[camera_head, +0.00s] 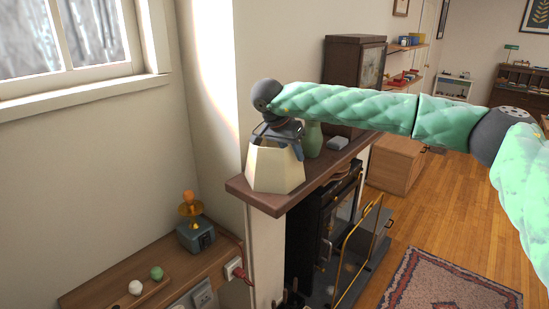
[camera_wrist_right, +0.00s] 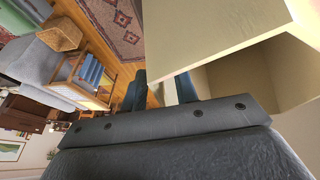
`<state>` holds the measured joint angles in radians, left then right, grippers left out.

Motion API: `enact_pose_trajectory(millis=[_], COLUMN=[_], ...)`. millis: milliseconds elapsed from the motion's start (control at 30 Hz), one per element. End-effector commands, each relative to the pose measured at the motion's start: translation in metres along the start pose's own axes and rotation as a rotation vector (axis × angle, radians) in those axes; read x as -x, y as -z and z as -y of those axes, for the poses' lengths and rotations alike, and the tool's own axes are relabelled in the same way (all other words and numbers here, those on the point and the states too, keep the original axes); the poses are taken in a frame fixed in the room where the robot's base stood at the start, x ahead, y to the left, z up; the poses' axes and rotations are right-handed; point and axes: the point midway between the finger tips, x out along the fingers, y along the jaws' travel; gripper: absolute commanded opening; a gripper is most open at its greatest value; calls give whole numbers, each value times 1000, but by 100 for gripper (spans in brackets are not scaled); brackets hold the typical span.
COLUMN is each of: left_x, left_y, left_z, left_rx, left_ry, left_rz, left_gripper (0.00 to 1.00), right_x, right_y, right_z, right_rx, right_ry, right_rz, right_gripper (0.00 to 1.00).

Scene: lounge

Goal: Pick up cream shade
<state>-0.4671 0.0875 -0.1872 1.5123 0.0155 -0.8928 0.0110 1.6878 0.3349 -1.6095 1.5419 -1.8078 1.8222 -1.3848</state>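The cream shade (camera_head: 275,168), a faceted, tapered shade, stands upright on the end of the dark wooden mantel shelf. My right gripper (camera_head: 277,136) is at its top, pointing down. In the right wrist view, the shade (camera_wrist_right: 215,28) fills the upper right, with its hollow inside showing. The two dark fingers of my right gripper (camera_wrist_right: 162,92) are spread apart at the shade's rim, with part of its wall between them. I cannot tell whether either finger touches it. My left gripper is not in view.
The mantel (camera_head: 268,202) also holds a green vase (camera_head: 312,140) and a grey object (camera_head: 338,143). The fireplace lies below the mantel.

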Motion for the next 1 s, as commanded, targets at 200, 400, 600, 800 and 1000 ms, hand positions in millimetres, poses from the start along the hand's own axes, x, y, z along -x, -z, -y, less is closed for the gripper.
enact_pose_trajectory(millis=[200, 400, 600, 800, 1000], left_x=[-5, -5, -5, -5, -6], left_y=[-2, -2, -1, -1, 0], left_z=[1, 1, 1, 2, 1], left_rx=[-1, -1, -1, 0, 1], left_ry=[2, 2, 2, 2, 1], left_rz=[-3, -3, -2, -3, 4], left_gripper=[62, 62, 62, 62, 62], right_x=[-5, -5, -4, -4, 0], right_y=[0, 0, 0, 0, 2], right_z=[0, 0, 0, 0, -1], right_rx=[0, 0, 0, 0, 0], right_ry=[0, 0, 0, 0, 1], right_rz=[-1, -1, -1, -1, -1], right_gripper=[29, 16, 0, 0, 0])
